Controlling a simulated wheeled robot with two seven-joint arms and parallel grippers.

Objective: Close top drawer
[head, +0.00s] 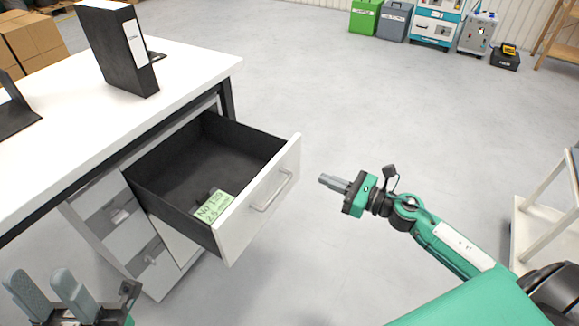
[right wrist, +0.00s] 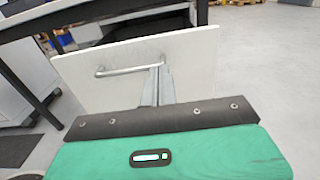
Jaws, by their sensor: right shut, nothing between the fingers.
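The top drawer (head: 262,207) of the white cabinet under the desk is pulled far out. Its white front has a bar handle (head: 271,191). Inside its dark box lies a green label or card (head: 213,206) with printed text. My right gripper (head: 324,180) is shut and empty, to the right of the drawer front and apart from it in the head view. In the right wrist view its fingers (right wrist: 157,84) point at the drawer front (right wrist: 140,70), near the right end of the handle (right wrist: 128,71). My left gripper (head: 45,283) is open and empty at the lower left.
The white desk (head: 190,65) above the cabinet carries a black binder (head: 122,58). Lower drawers (head: 120,215) look closed. A white-framed stand (head: 535,212) is at the right. Bins and machines stand along the far wall.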

